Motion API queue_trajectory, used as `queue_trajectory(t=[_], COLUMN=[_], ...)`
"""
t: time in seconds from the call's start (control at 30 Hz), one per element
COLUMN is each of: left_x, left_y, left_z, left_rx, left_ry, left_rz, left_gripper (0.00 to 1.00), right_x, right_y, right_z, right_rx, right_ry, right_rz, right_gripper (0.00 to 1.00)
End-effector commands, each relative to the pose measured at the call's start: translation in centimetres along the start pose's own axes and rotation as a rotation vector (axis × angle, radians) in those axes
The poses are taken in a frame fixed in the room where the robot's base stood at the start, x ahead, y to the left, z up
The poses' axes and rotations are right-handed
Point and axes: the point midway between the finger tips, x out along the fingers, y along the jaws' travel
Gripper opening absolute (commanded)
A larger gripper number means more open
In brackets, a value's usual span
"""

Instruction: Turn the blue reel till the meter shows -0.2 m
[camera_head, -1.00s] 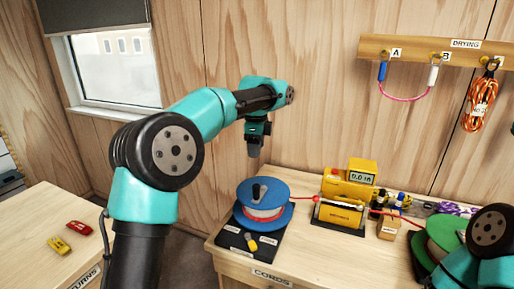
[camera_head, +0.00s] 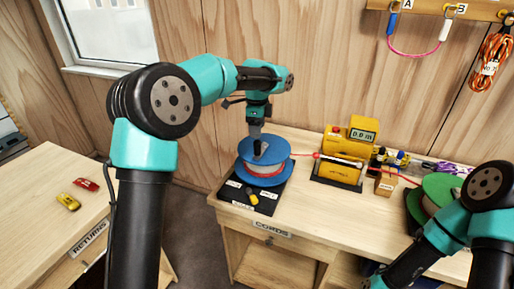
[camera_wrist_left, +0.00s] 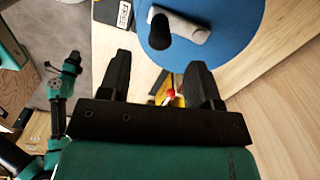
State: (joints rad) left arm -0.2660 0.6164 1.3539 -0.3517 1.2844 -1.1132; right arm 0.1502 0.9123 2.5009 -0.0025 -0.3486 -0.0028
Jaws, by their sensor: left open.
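The blue reel (camera_head: 279,148), with white and red cord on its drum, sits on a black base at the left of the bench. My left gripper (camera_head: 256,150) is open and points down just above the reel, close to its crank knob. In the left wrist view the black knob (camera_wrist_left: 160,30) and grey crank lie beyond the open fingers (camera_wrist_left: 157,75), not between them. The yellow meter (camera_head: 362,134) has a display whose digits look near zero but are too small to read surely. My right gripper (camera_wrist_left: 73,60) seems small in the left wrist view; its jaws are unclear.
A yellow counter (camera_head: 340,170) stands right of the reel, with the red cord running to it. A green reel (camera_head: 440,188) is at the right, partly behind my right arm. A wooden block (camera_head: 386,184) stands between.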

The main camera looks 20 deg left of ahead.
Motion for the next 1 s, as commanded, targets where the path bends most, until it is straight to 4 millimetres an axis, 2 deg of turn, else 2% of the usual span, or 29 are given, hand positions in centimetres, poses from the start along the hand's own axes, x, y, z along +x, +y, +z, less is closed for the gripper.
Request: queue_trajectory(t=[0.3, 0.5, 0.7, 0.93, 1.0], left_x=[5.0, 7.5, 8.6, 8.6, 8.6], left_y=[0.0, 0.0, 0.0, 0.0, 0.0], left_z=[0.1, 0.0, 0.0, 0.0, 0.0], left_rx=[0.0, 0.0, 0.0, 0.0, 0.0], left_ry=[-0.002, -0.001, 0.0, 0.0, 0.0], left_rz=[0.003, 0.002, 0.0, 0.0, 0.0], left_gripper=[0.58, 0.58, 0.58, 0.58, 0.53], right_x=[0.0, 0.0, 0.0, 0.0, 0.0], right_y=[0.0, 0.0, 0.0, 0.0, 0.0], right_z=[0.0, 0.0, 0.0, 0.0, 0.0], right_rx=[0.0, 0.0, 0.0, 0.0, 0.0], right_ry=[0.0, 0.0, 0.0, 0.0, 0.0], right_rz=[0.0, 0.0, 0.0, 0.0, 0.0], right_gripper=[0.51, 0.51, 0.51, 0.51, 0.51])
